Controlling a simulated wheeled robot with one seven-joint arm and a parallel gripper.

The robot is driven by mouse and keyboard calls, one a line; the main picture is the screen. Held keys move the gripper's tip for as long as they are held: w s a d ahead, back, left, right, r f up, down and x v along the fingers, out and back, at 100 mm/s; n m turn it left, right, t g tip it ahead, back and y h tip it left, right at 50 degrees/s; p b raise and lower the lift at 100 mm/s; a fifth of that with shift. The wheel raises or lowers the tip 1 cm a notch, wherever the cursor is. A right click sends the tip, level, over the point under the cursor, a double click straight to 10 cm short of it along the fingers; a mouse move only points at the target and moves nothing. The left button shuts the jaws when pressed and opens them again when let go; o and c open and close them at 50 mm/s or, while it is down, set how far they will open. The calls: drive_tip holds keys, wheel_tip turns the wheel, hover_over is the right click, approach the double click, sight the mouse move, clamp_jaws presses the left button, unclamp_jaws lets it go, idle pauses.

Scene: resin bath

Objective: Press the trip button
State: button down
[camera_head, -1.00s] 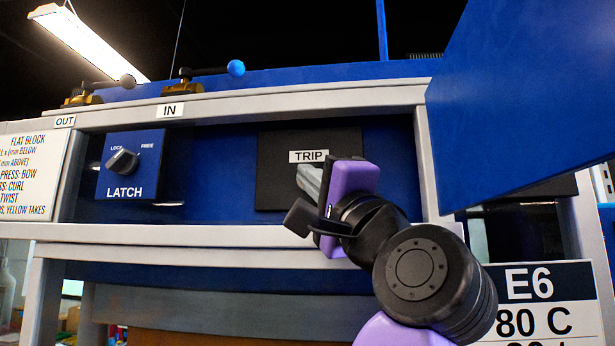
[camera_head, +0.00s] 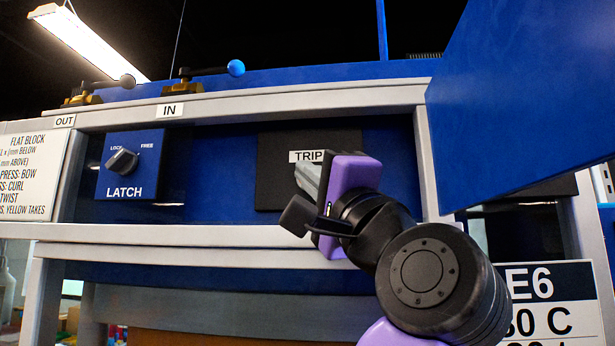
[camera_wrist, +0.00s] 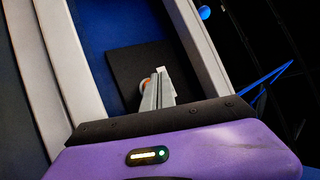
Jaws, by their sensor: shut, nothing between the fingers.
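The black trip panel (camera_head: 272,178) with a white TRIP label (camera_head: 306,156) is set in the blue face of the machine. My gripper (camera_head: 299,172) is shut and empty, its grey fingers pointing at the panel just below the label. In the head view the button is hidden behind my gripper. In the wrist view, a small orange-red part, seemingly the trip button (camera_wrist: 145,85), shows beside the closed fingertips (camera_wrist: 159,75), partly hidden by them. The black panel (camera_wrist: 128,66) lies behind it. I cannot tell whether the fingertips touch the button.
A light grey frame rail (camera_head: 180,234) runs below the panel. A large blue panel (camera_head: 530,95) juts in at the upper right. An E6 sign (camera_head: 555,285) is at the lower right.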

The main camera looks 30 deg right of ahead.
drive_tip(key=shift+s+a, duration=0.75)
drive_tip(key=shift+s, duration=0.3)
drive_tip(key=shift+s+a, duration=0.7)
drive_tip(key=shift+s, duration=0.3)
